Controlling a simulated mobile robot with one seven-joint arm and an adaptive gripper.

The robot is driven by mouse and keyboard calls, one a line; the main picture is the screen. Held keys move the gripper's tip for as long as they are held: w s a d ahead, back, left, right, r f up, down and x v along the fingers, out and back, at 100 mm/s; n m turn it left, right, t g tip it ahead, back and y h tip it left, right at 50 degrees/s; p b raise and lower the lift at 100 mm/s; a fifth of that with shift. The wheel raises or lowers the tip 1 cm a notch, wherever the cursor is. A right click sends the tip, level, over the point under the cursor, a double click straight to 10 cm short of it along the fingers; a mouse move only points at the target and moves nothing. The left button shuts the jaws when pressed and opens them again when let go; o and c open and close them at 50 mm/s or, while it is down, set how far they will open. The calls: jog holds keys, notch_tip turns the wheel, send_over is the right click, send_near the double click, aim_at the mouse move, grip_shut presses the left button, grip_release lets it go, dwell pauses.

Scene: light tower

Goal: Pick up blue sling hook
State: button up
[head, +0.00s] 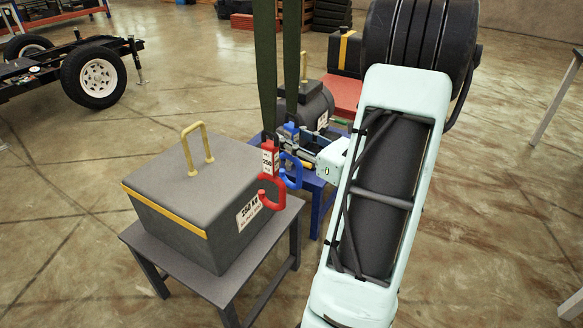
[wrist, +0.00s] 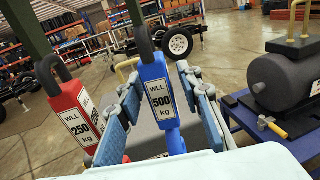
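The blue sling hook (head: 291,170) hangs upright from a dark green strap, beside the red hook. In the wrist view its blue block (wrist: 156,92), labelled 500 kg, is between my two fingertips; its lower part runs down between the fingers. My gripper (wrist: 160,88) is open, with one finger on each side of the block. The pads are close to its sides, and I see no clear grip. In the head view my gripper (head: 301,143) reaches the hook from the right, and its fingers are small and partly overlapped by the hook.
The red hook (head: 268,182), labelled 250, hangs close to the left; its block (wrist: 77,112) is near my left finger. A grey 250 kg weight box (head: 184,205) stands on a table below left.

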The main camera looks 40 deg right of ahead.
grip_shut()
jog(key=shift+r, duration=0.1)
